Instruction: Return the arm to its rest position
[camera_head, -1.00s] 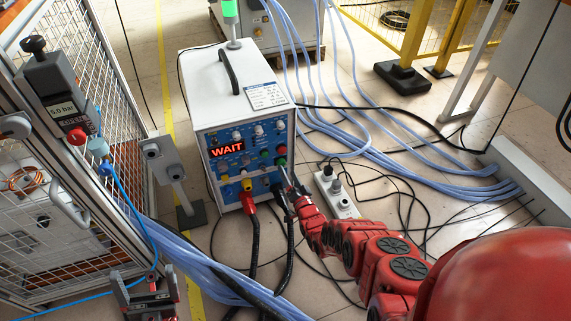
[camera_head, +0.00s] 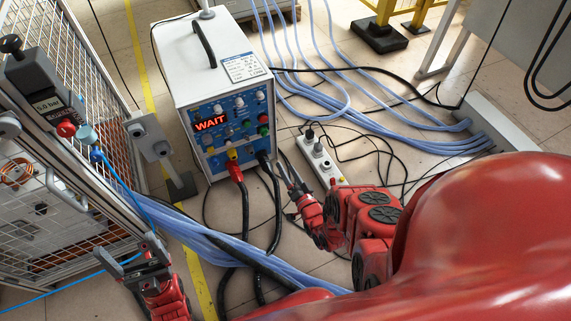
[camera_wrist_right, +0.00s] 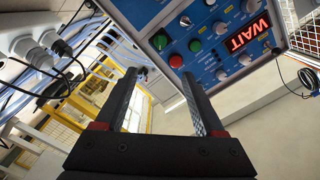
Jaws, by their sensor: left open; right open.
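My right arm is red and comes in from the right in the head view. Its gripper (camera_head: 290,172) is in front of the lower right of the heater's panel, and nothing shows between its fingers. In the right wrist view the right gripper (camera_wrist_right: 165,85) has its two dark fingers apart and empty, with the blue panel beyond them. The induction heater (camera_head: 215,70) is a white box with a blue front panel and a lit red "WAIT" display (camera_head: 211,123).
A mesh cage (camera_head: 60,180) with a pressure valve unit (camera_head: 45,95) stands at the left. A white power strip (camera_head: 320,160) lies right of the heater. Blue hoses (camera_head: 390,135) and black cables cross the floor. A red plug (camera_head: 235,170) sits at the heater's front.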

